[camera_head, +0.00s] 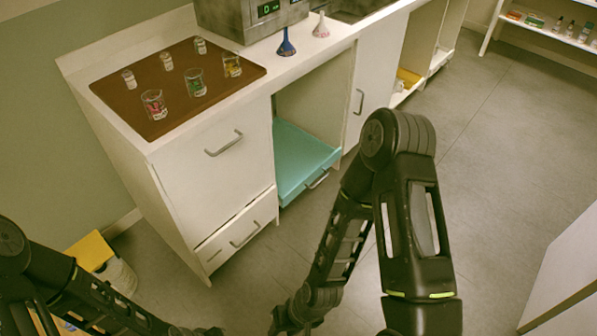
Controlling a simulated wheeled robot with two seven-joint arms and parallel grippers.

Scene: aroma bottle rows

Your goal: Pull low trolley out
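A low teal tray-like unit (300,157) with a grey bar handle (318,180) sits at floor level in an open bay of the white counter. It looks like the low trolley, and its front edge is roughly level with the cabinet fronts. Its wheels, if any, are hidden. My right arm comes down in front and to the right of it, with its wrist at the bottom edge. My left arm runs along the lower left to the bottom edge. The fingers of both grippers are out of view.
A brown mat (130,92) with several small glass vessels lies on the counter. A blue funnel (286,46) and a white funnel (321,28) stand near a grey device (235,18). A yellow-topped bin (90,250) is at lower left. Grey floor (480,170) is open at right.

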